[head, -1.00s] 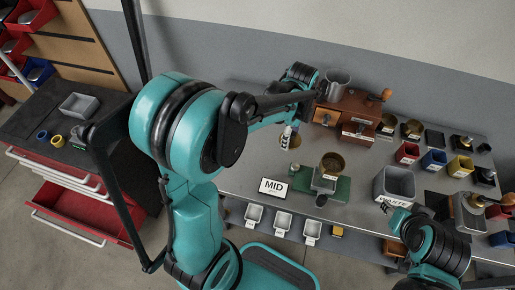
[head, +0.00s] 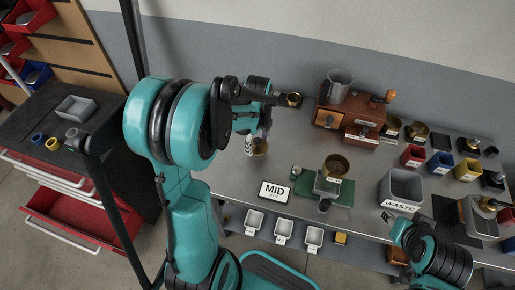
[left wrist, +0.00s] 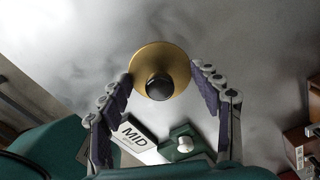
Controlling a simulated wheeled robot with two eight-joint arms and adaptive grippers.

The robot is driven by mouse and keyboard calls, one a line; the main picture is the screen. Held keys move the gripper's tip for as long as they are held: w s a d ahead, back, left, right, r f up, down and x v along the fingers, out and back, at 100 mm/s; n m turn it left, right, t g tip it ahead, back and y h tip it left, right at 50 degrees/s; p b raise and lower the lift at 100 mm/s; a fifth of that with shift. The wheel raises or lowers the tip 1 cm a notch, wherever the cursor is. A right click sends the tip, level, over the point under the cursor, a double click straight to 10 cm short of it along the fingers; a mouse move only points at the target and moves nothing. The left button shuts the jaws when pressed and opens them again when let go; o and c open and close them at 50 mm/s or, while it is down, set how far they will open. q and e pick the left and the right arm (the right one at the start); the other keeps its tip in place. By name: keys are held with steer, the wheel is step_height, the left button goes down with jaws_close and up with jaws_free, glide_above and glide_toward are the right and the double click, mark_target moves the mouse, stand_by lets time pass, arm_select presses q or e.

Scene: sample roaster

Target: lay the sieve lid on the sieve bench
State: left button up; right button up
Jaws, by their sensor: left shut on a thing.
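The sieve lid (left wrist: 160,72) is a round brass disc with a black knob on top. In the head view the lid (head: 261,148) shows just under my left gripper (head: 258,138), over the left part of the grey metal bench (head: 215,168). I cannot tell whether the lid touches the bench top. My right gripper (head: 389,216) shows small at the lower right near the waste bin, and its jaws are not clear.
A MID sign (head: 274,191) and a green base (head: 335,190) with a brass bowl (head: 336,165) stand nearer the front. A wooden drawer box (head: 345,110) is at the back. The waste bin (head: 402,187) and coloured cups stand right. Bare bench surrounds the lid.

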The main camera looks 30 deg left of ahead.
mark_target(258, 147)
arm_select(q)
step_height(258, 147, down, 3)
steer(key=shift+f+b, duration=0.15)
steer(key=shift+b, duration=0.45)
steer(key=o, duration=1.2)
